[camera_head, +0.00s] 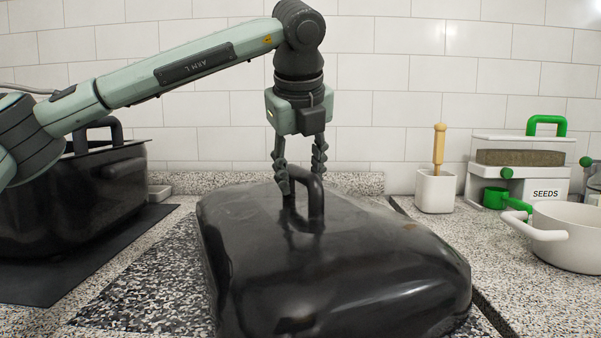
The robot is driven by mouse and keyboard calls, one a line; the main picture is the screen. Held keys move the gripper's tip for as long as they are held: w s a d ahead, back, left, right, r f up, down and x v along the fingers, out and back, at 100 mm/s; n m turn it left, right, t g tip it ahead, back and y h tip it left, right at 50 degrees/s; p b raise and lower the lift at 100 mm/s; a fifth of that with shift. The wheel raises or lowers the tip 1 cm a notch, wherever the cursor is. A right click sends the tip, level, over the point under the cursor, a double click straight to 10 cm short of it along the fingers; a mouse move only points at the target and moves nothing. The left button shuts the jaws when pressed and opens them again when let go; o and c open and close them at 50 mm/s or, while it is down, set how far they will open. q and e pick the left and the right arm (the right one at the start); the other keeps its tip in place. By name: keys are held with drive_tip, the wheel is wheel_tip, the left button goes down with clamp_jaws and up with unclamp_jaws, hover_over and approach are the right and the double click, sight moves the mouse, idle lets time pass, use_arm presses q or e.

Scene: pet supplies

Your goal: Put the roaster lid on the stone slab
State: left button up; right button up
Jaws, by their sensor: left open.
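The roaster lid (340,260) is a large, glossy black dome with an upright loop handle (316,205) on top. It lies over the stone slab (150,285), a black-and-white speckled plate that shows at the lid's left; the lid hides the rest of the slab and their contact. My left gripper (300,180) points down at the handle. Its jaws are open, with the fingertips close around the handle's upper part. I cannot tell whether they touch it. My right gripper is not in view.
A black roaster (65,205) with an upright loop handle stands on a dark mat (125,232) at left. At right are a white holder (435,192) with a wooden-handled tool, a seeds container (520,160), a green scoop (496,197) and a white pot (567,232). A tiled wall closes the back.

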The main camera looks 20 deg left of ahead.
use_arm(q)
drive_tip(key=v, duration=1.2)
